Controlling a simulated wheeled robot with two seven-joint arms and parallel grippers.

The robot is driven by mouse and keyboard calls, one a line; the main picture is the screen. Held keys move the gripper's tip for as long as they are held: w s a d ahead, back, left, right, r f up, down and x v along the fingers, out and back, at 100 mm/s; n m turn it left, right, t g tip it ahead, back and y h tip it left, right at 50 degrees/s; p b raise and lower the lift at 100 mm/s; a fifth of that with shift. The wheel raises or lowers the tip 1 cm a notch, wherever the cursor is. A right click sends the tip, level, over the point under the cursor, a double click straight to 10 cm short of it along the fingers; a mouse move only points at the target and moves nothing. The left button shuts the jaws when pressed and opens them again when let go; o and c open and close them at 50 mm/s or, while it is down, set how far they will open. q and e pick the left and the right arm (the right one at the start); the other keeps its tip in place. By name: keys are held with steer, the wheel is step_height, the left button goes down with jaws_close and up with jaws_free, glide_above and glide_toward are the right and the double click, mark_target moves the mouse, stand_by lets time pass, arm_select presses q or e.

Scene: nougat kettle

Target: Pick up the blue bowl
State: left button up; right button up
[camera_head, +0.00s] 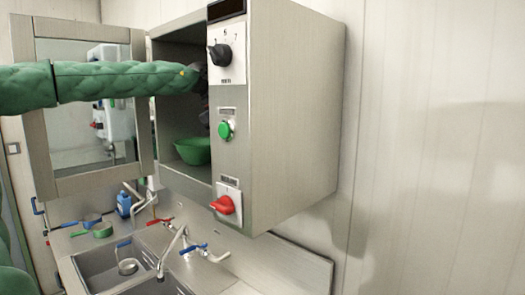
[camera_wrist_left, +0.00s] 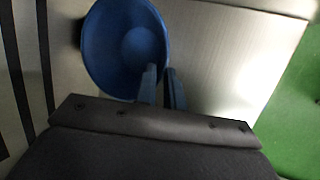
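The blue bowl (camera_wrist_left: 120,45) shows in the left wrist view at the upper left, its open side facing the camera. My left gripper (camera_wrist_left: 162,85) is at its right rim, with one finger over the bowl's inside and the other just outside. The fingers are close together with a narrow gap. Whether they press on the rim is not clear. In the head view my left arm reaches from the left into the open cabinet (camera_head: 296,110). Its gripper and the blue bowl are hidden there behind the control panel. My right gripper is not in view.
A green bowl (camera_head: 193,150) sits inside the cabinet. The cabinet's glazed door (camera_head: 75,185) stands open on the left, close to my arm. The control panel (camera_head: 229,125) with knobs borders the opening on the right. A sink (camera_head: 105,268) with taps lies below.

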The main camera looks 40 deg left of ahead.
arm_select(q)
steer(key=shift+w+d+f+p, duration=0.2)
steer(key=shift+f+p, duration=0.1)
steer(key=shift+f, duration=0.2)
steer(key=p+x, duration=0.2)
steer(key=x, duration=0.2)
steer(key=shift+d, duration=0.1)
steer(key=shift+w+d+f+p, duration=0.1)
steer(key=shift+f+p, duration=0.25)
steer(key=shift+f, duration=0.15)
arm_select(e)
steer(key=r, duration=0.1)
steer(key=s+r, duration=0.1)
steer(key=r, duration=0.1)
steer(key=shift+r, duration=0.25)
arm_select(q)
steer(key=shift+c, duration=0.4)
jaws_close()
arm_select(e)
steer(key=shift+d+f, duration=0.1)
